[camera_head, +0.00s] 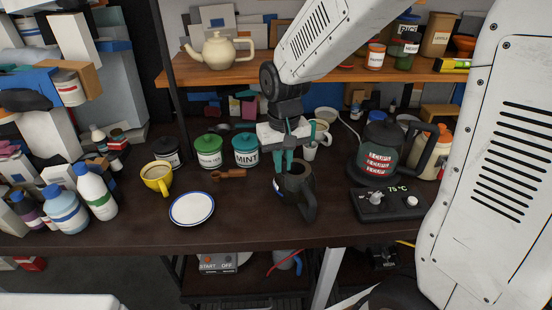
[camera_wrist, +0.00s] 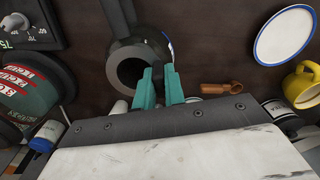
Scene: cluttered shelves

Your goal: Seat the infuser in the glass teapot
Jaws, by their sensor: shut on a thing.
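My gripper (camera_head: 284,167) has teal fingers pointing down at a dark pot (camera_head: 298,187) with a handle on the front of the table. In the wrist view the gripper (camera_wrist: 159,72) straddles the wall of this pot (camera_wrist: 125,54), one finger at its round opening and the other at its outer side. The fingers appear shut on the pot's rim. The pot stands upright and its opening looks dark and empty. I cannot tell whether this pot is the glass teapot. I cannot make out the infuser in either view.
A saucer (camera_head: 191,209), a yellow cup (camera_head: 157,178) and a wooden scoop (camera_head: 229,174) lie to the left. Green and teal canisters (camera_head: 246,151) stand behind. A kettle (camera_head: 381,148) and its control base (camera_head: 387,203) are right. A cream teapot (camera_head: 219,51) sits on the shelf.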

